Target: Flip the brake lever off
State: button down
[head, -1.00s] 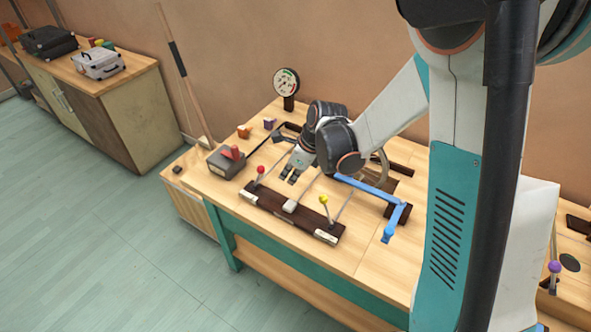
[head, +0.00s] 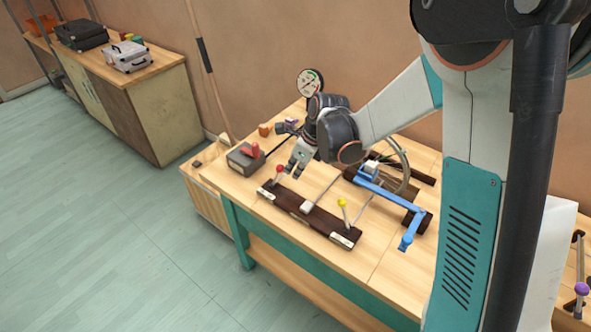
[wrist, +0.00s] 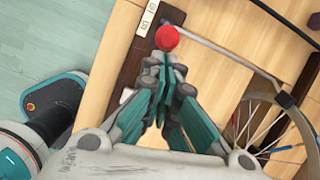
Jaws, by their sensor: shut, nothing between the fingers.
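A dark wooden board (head: 322,225) on the bench carries a lever with a red knob (head: 279,169) at its left end and one with a yellow knob (head: 342,202) towards its right end. Pale labels on the board are too small to read, so I cannot tell which lever is the brake. My gripper (head: 293,171) is shut and empty, just right of the red knob. In the wrist view, the red knob (wrist: 167,38) lies just beyond my fingertips (wrist: 164,68). Whether they touch is unclear. The red lever's shaft is mostly hidden there.
A grey box with a red switch (head: 245,158) stands left of the board. A blue crank frame (head: 390,196) and a spoked wheel (head: 404,168) lie to the right. A round gauge (head: 310,82) stands behind. The bench's front strip is clear.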

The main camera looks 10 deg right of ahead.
jog(key=shift+w+a+r, duration=0.25)
jog(key=shift+a, duration=0.05)
jog(key=w+a+r+g+h+p, duration=0.1)
jog(key=w+a+r+p, duration=0.1)
jog(key=w+a, duration=0.4)
jog(key=shift+w+a+g+h+p, duration=0.15)
jog(key=shift+g+h+p, duration=0.15)
jog(key=shift+g+h, duration=0.1)
dwell(0.4)
dwell(0.4)
